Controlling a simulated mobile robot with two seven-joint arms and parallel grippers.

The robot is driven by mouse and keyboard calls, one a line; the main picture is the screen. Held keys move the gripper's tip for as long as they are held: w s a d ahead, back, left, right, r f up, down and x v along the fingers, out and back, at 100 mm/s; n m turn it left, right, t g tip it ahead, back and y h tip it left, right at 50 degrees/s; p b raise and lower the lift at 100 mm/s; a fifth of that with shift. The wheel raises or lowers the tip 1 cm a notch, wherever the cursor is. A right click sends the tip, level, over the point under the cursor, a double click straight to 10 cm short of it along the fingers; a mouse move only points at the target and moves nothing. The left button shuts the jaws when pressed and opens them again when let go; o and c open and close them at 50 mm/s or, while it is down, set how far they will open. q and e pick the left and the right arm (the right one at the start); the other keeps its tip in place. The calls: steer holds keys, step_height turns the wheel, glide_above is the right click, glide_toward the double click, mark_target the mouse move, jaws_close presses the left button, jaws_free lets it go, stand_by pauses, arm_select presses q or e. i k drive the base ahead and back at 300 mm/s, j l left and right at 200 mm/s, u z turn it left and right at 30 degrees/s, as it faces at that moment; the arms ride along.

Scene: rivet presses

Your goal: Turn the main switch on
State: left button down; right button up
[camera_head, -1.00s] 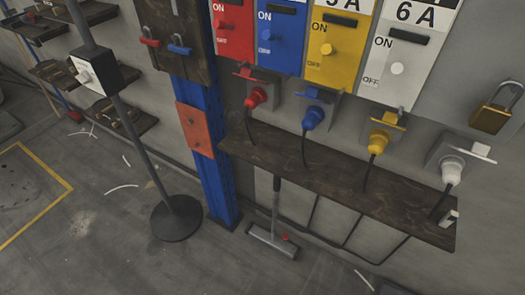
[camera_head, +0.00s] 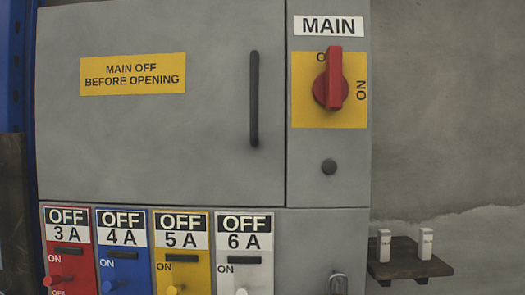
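The main switch (camera_head: 331,80) is a red rotary handle on a yellow plate (camera_head: 308,107), under a white "MAIN" label (camera_head: 328,26). Its handle stands upright, toward the partly covered word at the top that starts with "O". The word "ON" is printed sideways at the right of the plate. Neither of my grippers shows in the view.
The grey cabinet door (camera_head: 150,135) has a black handle (camera_head: 254,98) and a yellow sign (camera_head: 132,73). Below are red, blue, yellow and white breaker panels marked "OFF" (camera_head: 242,245). A small dark shelf (camera_head: 408,264) with two white blocks sits at lower right.

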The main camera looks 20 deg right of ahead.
mark_target(330, 89)
steer(key=k+l+z, duration=0.1)
steer(key=z, duration=0.35)
steer(key=l+z, duration=0.4)
steer(key=k, duration=0.1)
